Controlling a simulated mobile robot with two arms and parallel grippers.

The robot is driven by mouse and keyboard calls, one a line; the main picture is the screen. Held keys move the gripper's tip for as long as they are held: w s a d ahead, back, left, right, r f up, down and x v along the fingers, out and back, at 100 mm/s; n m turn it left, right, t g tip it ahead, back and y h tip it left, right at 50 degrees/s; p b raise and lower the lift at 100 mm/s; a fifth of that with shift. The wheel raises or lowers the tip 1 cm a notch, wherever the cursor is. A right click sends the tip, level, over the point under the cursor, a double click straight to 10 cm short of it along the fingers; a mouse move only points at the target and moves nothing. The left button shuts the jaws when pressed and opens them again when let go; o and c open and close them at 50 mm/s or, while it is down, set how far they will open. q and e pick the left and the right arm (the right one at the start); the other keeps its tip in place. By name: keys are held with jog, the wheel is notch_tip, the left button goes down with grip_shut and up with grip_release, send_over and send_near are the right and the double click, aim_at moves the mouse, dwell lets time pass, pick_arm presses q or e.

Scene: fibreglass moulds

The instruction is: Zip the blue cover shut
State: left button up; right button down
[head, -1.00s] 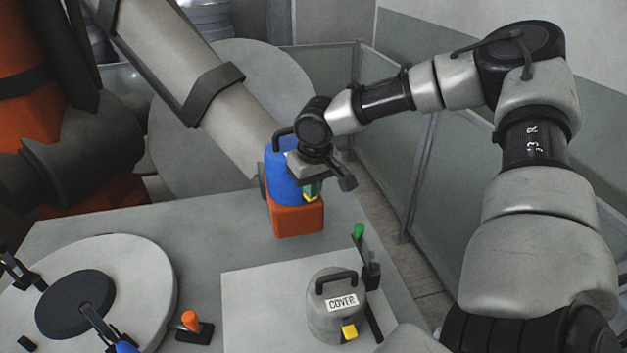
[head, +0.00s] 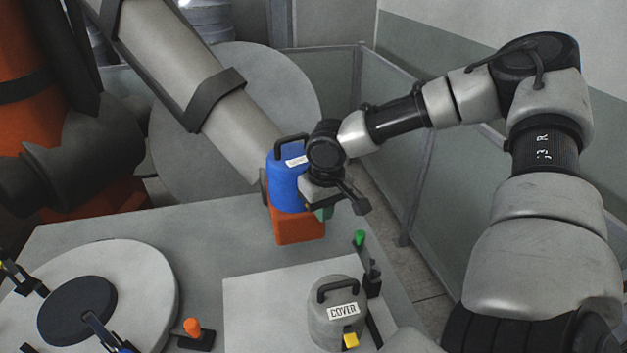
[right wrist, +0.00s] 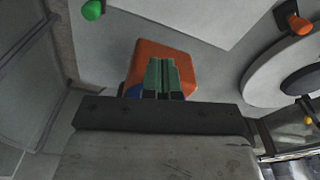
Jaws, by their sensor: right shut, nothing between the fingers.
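The blue cover (head: 284,190) stands upright on an orange base on the grey table, with a black handle on top and a white label partly showing. My right gripper (head: 323,214) is at the cover's right side, its green fingers shut and empty. In the right wrist view the shut fingers (right wrist: 163,77) overlap the orange base (right wrist: 150,50), and only a sliver of the blue cover (right wrist: 132,91) shows beside them. I see no zip or pull tab on the blue cover; its right side is hidden by my gripper. My left gripper is not in view.
A grey cover (head: 329,325) labelled COVER, with a yellow tab, stands on a pale board in front. A green-tipped clamp (head: 360,240) is beside it. A round mould (head: 150,290) with clamps is at left. A large grey tube slopes down behind the blue cover.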

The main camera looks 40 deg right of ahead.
notch_tip(320, 180, up, 11)
jog(key=s, duration=0.1)
jog(key=shift+a+f+b, duration=0.2)
jog(key=shift+b, duration=0.1)
dwell(0.4)
